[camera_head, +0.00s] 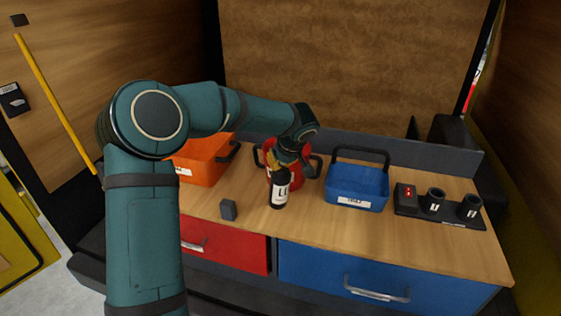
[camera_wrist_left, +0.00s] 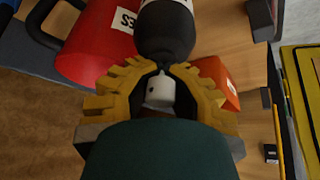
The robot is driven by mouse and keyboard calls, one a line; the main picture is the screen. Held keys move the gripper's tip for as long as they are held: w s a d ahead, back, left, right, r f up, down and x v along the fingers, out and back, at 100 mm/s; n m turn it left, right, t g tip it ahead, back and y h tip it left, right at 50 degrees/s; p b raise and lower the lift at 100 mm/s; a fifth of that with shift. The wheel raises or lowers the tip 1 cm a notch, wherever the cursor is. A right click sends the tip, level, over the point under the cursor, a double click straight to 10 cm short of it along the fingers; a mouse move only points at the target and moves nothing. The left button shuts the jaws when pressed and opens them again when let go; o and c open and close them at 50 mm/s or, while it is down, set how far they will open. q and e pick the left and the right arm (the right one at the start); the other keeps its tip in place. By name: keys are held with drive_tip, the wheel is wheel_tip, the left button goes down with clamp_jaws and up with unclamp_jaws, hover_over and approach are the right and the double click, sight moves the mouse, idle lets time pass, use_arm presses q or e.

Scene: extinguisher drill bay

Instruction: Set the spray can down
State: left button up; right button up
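The spray can (camera_head: 280,192) is black with a white label and stands upright over the wooden worktop in the head view, in front of a red container. Its dark body (camera_wrist_left: 166,28) and white nozzle also show in the left wrist view. My left gripper (camera_head: 279,164) reaches down on it from above. In the left wrist view its yellow fingers (camera_wrist_left: 165,68) curve around the nozzle, and their tips close on the can's neck. I cannot tell whether the can's base touches the worktop. My right gripper is not in view.
The red container (camera_head: 298,178) is close behind the can. An orange bin (camera_head: 199,167) is left, a blue bin (camera_head: 357,189) right. A small dark block (camera_head: 228,210) sits front left. A dark holder (camera_head: 450,218) with cups is far right. Bare worktop (camera_head: 310,222) lies right of the can.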

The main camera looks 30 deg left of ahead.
use_arm(q)
drive_tip(key=o, duration=0.5)
drive_tip(key=shift+w+a+f, duration=0.3)
drive_tip(key=shift+o, duration=0.2)
drive_tip(key=shift+s, duration=0.15)
drive_tip(key=shift+s+d+r, duration=0.15)
drive_tip(key=shift+s+r, duration=0.05)
drive_tip(key=shift+r, duration=0.05)
drive_tip(key=shift+w, duration=0.2)
drive_tip(key=v, duration=1.2)
